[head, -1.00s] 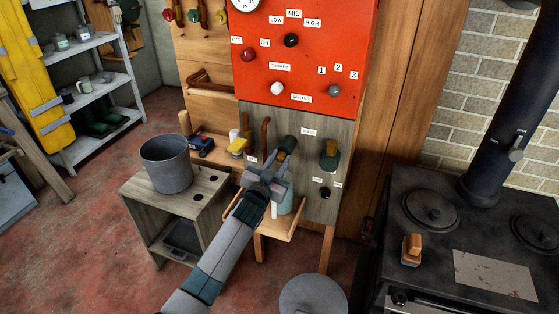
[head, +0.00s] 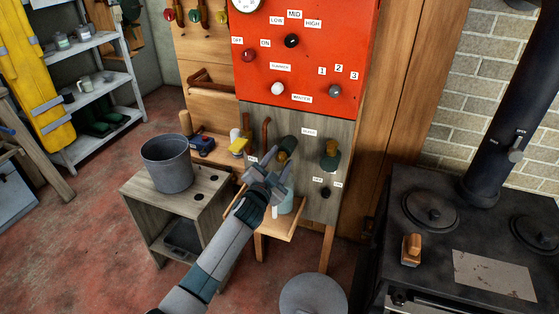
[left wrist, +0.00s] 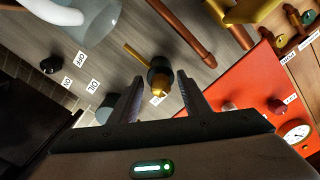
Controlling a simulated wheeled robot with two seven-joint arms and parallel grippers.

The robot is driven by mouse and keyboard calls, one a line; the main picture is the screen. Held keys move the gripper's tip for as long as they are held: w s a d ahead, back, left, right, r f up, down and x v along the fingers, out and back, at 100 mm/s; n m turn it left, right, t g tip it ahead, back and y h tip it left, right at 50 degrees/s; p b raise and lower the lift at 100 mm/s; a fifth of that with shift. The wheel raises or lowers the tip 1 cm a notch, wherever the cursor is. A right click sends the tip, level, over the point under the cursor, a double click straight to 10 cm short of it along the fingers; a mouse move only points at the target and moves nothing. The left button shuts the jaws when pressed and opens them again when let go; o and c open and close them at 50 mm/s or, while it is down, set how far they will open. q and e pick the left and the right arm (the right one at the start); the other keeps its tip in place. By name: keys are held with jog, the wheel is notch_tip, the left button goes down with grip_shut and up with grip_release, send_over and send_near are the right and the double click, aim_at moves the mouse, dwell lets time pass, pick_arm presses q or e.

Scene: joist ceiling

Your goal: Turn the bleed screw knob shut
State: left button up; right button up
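A dark, rounded knob with brass parts (head: 288,146) projects from the grey wooden panel (head: 310,212), just beyond my left gripper (head: 268,170). In the left wrist view, this knob (left wrist: 159,78) has a brass stem pointing up-left and a brass tip. It lies between the lines of my left gripper's fingers (left wrist: 160,76), which are apart with no visible hold on it. A second fitting, green and brass (head: 330,155), sits to its right. The small labels are too blurred to tell surely which is the bleed screw. My right gripper is not in view.
A small black knob (head: 325,192) with labels sits lower on the panel. A copper pipe (head: 265,132) runs beside the dark knob. A red control panel (head: 352,40) is above. A small wooden shelf (head: 287,231) with a jar lies below; a black stove (head: 385,225) stands right.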

pick_arm(q)
jog(key=b+v, duration=0.1)
jog(key=v, duration=1.6)
jog(key=shift+s, duration=0.15)
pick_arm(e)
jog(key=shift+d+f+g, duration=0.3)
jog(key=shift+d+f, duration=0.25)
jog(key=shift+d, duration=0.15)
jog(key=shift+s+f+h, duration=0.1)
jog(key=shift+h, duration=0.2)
